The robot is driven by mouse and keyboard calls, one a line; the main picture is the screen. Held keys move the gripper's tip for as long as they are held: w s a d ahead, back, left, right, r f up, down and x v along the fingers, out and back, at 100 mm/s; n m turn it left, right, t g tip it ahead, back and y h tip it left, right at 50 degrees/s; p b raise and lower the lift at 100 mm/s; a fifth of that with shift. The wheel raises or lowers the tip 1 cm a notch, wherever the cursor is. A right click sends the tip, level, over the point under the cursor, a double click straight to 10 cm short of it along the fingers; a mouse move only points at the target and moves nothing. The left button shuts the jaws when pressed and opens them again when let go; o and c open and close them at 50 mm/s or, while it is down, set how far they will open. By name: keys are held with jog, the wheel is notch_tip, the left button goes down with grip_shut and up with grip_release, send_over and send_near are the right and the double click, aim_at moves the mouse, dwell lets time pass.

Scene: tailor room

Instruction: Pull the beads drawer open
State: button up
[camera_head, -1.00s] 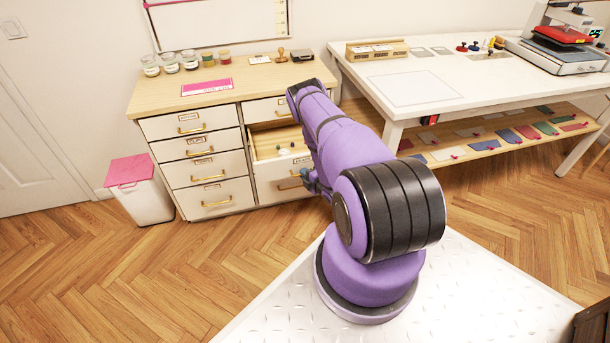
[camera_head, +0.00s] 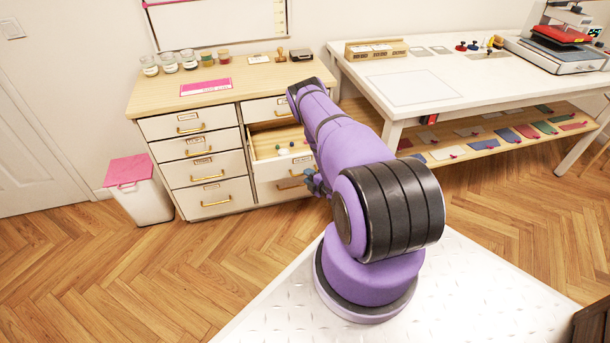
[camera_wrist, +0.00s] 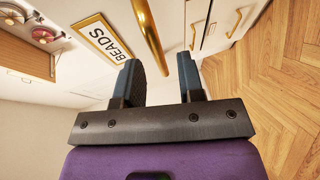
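The beads drawer (camera_head: 272,188) is in the right column of the cabinet and stands pulled out, its wooden inside showing with small round items in it. In the wrist view its BEADS label (camera_wrist: 104,40) and gold handle (camera_wrist: 145,25) are close in front of me. My gripper (camera_wrist: 158,68) is open, its two fingers apart with nothing clamped between them. The handle's near end shows in the gap between the fingertips; whether it touches a finger I cannot tell. In the head view my gripper (camera_head: 314,183) is just right of the drawer front, partly hidden by my arm.
The wooden-topped cabinet (camera_head: 150,101) has other closed drawers, including a left column. A white bin with a pink lid (camera_head: 128,171) stands at its left. A white worktable (camera_head: 470,90) with a lower shelf is at the right. The floor before the cabinet is clear.

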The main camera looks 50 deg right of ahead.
jog(key=v, duration=0.7)
jog(key=shift+s, duration=0.35)
jog(key=shift+a+r, duration=0.1)
